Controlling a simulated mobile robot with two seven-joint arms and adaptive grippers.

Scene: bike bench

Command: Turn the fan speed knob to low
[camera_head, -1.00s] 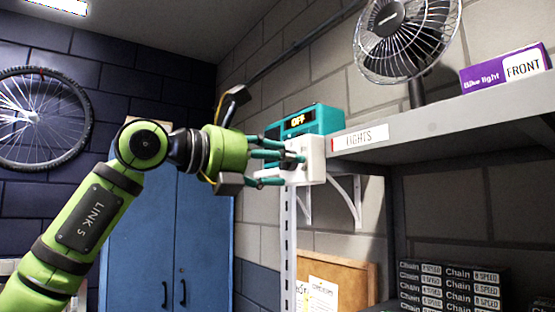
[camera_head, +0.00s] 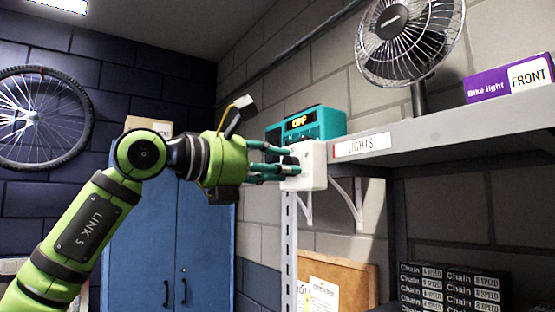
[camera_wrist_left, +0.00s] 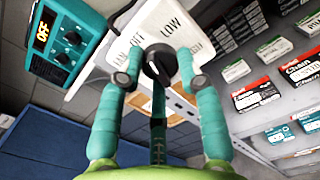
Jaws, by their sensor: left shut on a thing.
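The fan speed knob (camera_wrist_left: 160,62) is black and round, on a white control box (camera_wrist_left: 175,22) printed FAN, OFF, LOW and a partly hidden HIGH. I cannot clearly read which setting its mark points to. In the head view the white box (camera_head: 314,165) hangs at the shelf's left end, and the fingers hide the knob. My left gripper (camera_head: 290,160) reaches in from the left with its teal fingers at the box's face. In the wrist view my left gripper (camera_wrist_left: 160,78) has its fingers around the knob, shut on it. My right gripper is not in view.
A teal device (camera_head: 330,122) with an orange display stands just behind the white box. The grey shelf (camera_head: 460,125) carries a desk fan (camera_head: 405,40) and a purple bike light box (camera_head: 490,85). Chain boxes (camera_head: 450,285) stand below. A blue cabinet (camera_head: 165,240) is behind my arm.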

